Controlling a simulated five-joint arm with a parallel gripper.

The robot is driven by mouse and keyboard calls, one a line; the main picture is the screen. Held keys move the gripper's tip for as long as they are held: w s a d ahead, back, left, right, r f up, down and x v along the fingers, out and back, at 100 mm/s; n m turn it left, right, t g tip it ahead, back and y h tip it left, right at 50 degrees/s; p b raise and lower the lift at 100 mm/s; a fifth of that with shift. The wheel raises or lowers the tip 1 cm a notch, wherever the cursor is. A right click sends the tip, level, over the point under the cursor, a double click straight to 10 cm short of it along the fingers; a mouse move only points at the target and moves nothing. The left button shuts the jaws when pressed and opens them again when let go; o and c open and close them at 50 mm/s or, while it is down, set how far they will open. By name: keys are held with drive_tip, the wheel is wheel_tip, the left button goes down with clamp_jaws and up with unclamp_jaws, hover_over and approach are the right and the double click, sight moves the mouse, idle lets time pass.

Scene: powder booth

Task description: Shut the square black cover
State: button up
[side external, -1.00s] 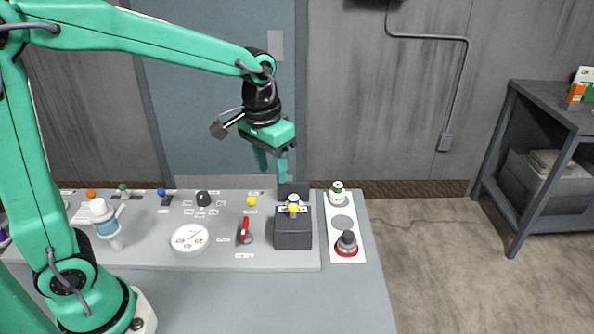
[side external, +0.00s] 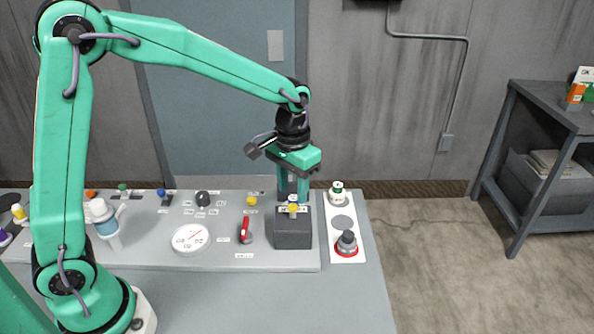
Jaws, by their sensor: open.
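The square black cover (side external: 293,186) stands raised at the back of this box and is mostly hidden by my fingers. My gripper (side external: 293,196) is open and points down at the raised cover.
Left of the box are a red switch (side external: 245,230), a white dial (side external: 191,238) and several small knobs. A white strip (side external: 342,254) on the right carries a green-topped jar (side external: 337,192) and a red-ringed dark knob (side external: 346,243). The table front is clear.

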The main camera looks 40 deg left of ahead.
sight(293, 205)
drive_tip(key=shift+f, duration=2.85)
clamp_jaws()
